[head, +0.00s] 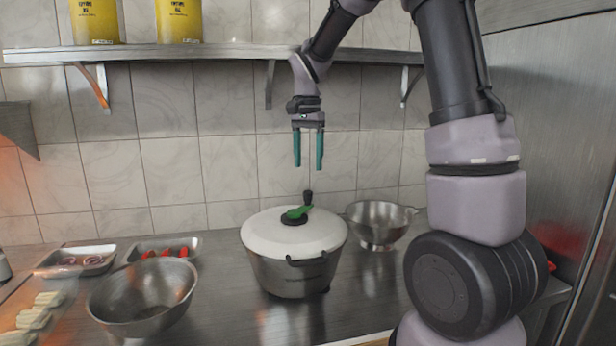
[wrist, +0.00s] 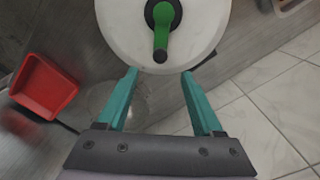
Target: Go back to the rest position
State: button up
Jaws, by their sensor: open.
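My gripper (head: 309,150) is open and empty, with its two teal fingers pointing down. It hangs in the air above a lidded metal pot on the counter. In the wrist view, my open gripper (wrist: 160,75) shows with the white lid (wrist: 118,30) beyond the fingertips and nothing between them. The pot (head: 292,277) has a white lid (head: 265,230) with a black knob and a green handle (head: 298,212) on top. The green handle also shows in the wrist view (wrist: 161,25).
A metal bowl (head: 143,310) stands left of the pot, and a steel colander (head: 378,225) stands right of it. Trays with red pieces (head: 160,254) and sliced food (head: 75,262) lie behind left. A wall shelf (head: 200,52) with yellow cans (head: 95,22) is above. A red container (wrist: 45,88) shows in the wrist view.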

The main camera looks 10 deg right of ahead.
jog(key=shift+r, duration=0.4)
jog(key=s+d+r+n+t, duration=0.1)
jog(key=s+d+r+t, duration=0.1)
jog(key=s, duration=0.5)
jog(key=s+d+r+n+t+y, duration=0.1)
jog(key=s+r+n+t, duration=0.1)
jog(key=s, duration=0.6)
jog(key=s+d+r+n+t+y, duration=0.1)
jog(key=s+d+r+t, duration=0.1)
jog(key=s, duration=0.5)
notch_tip(320, 180, up, 3)
jog(key=shift+s+d+f+n+t, duration=0.15)
jog(key=shift+s+d+n+t, duration=0.2)
jog(key=shift+t, duration=0.25)
jog(key=shift+w, duration=0.1)
